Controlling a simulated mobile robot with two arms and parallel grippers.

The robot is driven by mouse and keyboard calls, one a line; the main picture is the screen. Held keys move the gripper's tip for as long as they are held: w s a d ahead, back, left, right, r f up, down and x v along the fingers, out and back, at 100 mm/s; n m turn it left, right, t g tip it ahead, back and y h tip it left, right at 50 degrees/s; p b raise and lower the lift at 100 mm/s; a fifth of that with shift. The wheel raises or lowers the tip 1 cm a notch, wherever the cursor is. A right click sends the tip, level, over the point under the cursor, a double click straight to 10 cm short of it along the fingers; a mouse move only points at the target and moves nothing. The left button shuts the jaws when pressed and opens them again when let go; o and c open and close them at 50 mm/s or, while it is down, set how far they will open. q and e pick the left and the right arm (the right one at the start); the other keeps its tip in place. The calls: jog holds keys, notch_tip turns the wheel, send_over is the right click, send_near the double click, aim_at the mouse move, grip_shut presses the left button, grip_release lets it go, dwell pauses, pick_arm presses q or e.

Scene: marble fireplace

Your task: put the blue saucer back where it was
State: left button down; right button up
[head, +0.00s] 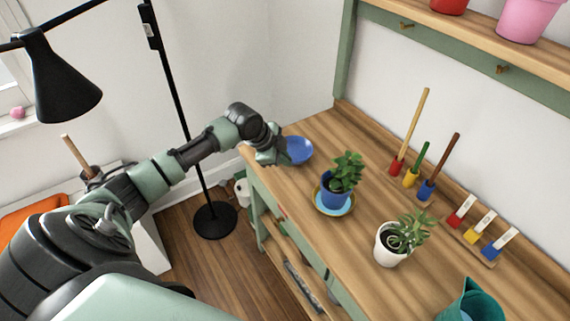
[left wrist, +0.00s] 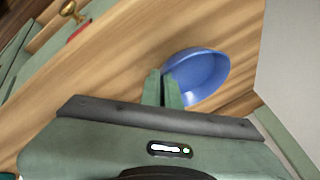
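The blue saucer (head: 299,150) is at the far left corner of the wooden worktop. It also shows in the left wrist view (left wrist: 203,75), its hollow side visible. My left gripper (head: 277,155) is at the saucer's near left edge. In the left wrist view its two fingers (left wrist: 163,88) are close together, with the saucer's rim between them, so it looks shut on the rim. Whether the saucer touches the wood is hard to tell. My right gripper is not in view.
A plant in a blue pot (head: 335,190) stands on a light blue dish (head: 334,208) near the saucer. A white potted plant (head: 390,246), a teal pot (head: 470,303) and several upright tools stand further right. A black floor lamp (head: 180,110) stands left of the worktop.

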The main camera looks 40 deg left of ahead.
pick_arm(q)
jog(key=shift+f, duration=1.2)
jog(key=shift+f, duration=0.15)
jog(key=c, duration=1.7)
grip_release()
jog(key=shift+s+a+r, duration=0.1)
jog(key=shift+s+r, duration=0.05)
jog(key=shift+r, duration=0.25)
jog(key=v, duration=1.1)
jog(key=shift+s+r, duration=0.15)
